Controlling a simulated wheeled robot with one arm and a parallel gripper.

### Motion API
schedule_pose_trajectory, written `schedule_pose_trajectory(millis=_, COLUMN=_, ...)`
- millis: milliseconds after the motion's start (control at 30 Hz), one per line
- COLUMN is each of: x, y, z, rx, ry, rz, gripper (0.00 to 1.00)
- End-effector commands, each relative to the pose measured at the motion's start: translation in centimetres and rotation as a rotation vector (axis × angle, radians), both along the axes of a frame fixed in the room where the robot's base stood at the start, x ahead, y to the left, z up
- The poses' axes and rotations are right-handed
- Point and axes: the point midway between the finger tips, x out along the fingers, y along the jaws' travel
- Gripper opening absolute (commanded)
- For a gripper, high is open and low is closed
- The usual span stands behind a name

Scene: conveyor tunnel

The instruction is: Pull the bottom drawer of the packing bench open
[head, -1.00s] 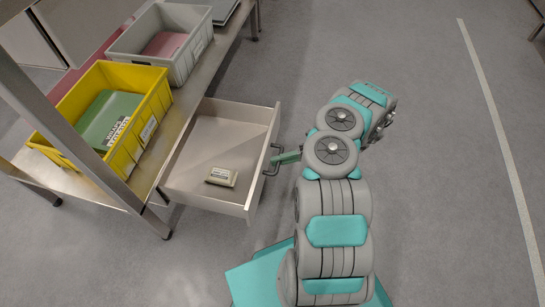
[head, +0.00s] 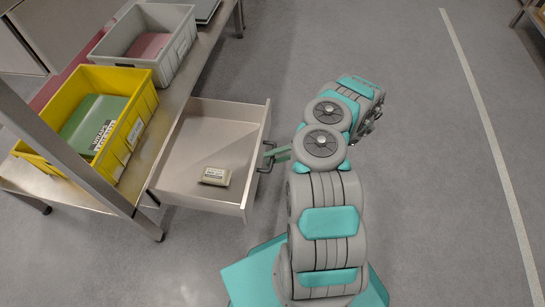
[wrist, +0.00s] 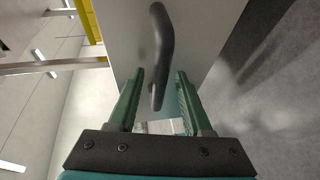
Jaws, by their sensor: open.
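The packing bench's drawer (head: 205,195) stands pulled well out, and its inside shows. Its dark bar handle (head: 266,158) is on the drawer front, facing my arm. The handle also shows in the wrist view (wrist: 162,45), against the pale drawer front (wrist: 195,30). My gripper (head: 274,154) is at the handle. In the wrist view its green fingers (wrist: 160,76) are spread apart, one on each side of the handle's near end. I see a gap between the handle and the fingers, so it is not gripped. Only part of the fingers shows in the head view.
A small labelled box (head: 215,176) lies in the drawer. On the bench (head: 160,135) stand a yellow bin (head: 143,125) and a grey bin (head: 180,55). Bench legs stand left of the drawer. The floor (head: 420,200) to the right is clear, with a pale line (head: 490,130).

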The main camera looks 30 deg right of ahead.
Motion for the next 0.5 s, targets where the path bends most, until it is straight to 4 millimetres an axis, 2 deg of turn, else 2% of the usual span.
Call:
schedule_pose_trajectory(millis=267, x=-0.1, y=-0.6, z=0.1, rx=-0.001, ry=-0.001, rz=-0.001, gripper=0.5)
schedule_pose_trajectory(millis=500, x=-0.8, y=-3.7, z=0.6, rx=-0.003, ry=-0.001, rz=-0.003, gripper=0.5)
